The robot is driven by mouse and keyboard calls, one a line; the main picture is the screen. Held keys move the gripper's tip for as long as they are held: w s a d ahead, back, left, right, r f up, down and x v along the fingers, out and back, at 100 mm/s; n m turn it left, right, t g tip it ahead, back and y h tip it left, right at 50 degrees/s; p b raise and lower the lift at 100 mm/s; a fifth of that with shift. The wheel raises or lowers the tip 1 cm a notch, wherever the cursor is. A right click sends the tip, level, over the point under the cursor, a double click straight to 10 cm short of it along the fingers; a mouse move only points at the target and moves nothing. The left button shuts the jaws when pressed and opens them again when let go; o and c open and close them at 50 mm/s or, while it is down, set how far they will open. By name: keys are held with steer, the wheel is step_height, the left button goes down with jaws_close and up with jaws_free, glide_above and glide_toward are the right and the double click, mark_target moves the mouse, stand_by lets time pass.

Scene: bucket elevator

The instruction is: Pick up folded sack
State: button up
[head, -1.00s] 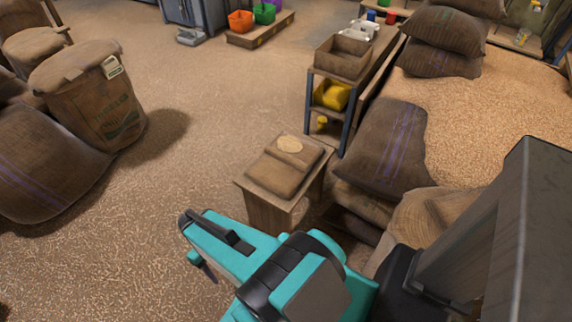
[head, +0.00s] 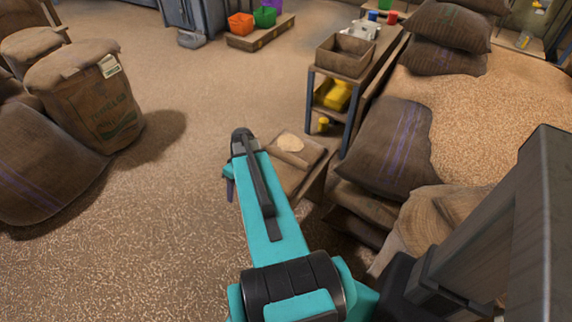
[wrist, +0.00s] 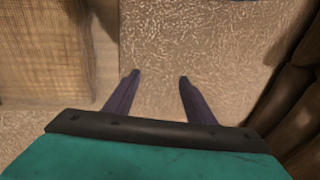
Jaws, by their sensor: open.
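The folded sack (head: 301,160), brown with a pale round patch on top, lies on a small wooden stand (head: 318,178) in the head view. My arm covers its left part. My gripper is mostly hidden behind the arm there; only a purple finger shows, left of the stand. In the wrist view my gripper (wrist: 158,78) has its two purple fingers apart with nothing between them, pointing at speckled floor. A woven brown surface, seemingly the folded sack (wrist: 45,50), is at the upper left there, apart from the fingers.
Filled dark sacks (head: 385,150) are stacked just right of the stand, beside a grain heap (head: 500,125). A shelf unit (head: 345,85) with a box and yellow item stands behind. Full sacks (head: 95,105) stand at the left. Floor between is clear.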

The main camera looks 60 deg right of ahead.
steer(key=s+d+r+t+h+b, duration=0.1)
steer(key=s+d+r, duration=0.3)
steer(key=d, duration=0.5)
steer(key=s+d+r+t+b, duration=0.1)
steer(key=s+d+r+b, duration=0.1)
steer(key=d, duration=0.7)
steer(key=s+d+r+t+h+b, duration=0.1)
steer(key=s+d+r, duration=0.4)
steer(key=d+r, duration=0.2)
steer(key=shift+s+d+t+h+b, duration=0.3)
steer(key=shift+s+d+t, duration=0.1)
steer(key=shift+d, duration=0.65)
steer(key=shift+w, duration=0.1)
glide_above(287, 154)
steer(key=s, duration=0.2)
steer(key=f, duration=0.7)
steer(key=shift+s+d+f, duration=0.2)
steer(key=shift+d+f, duration=0.05)
steer(key=shift+f, duration=0.25)
steer(key=shift+a+x, duration=0.2)
steer(key=shift+x, duration=2.4)
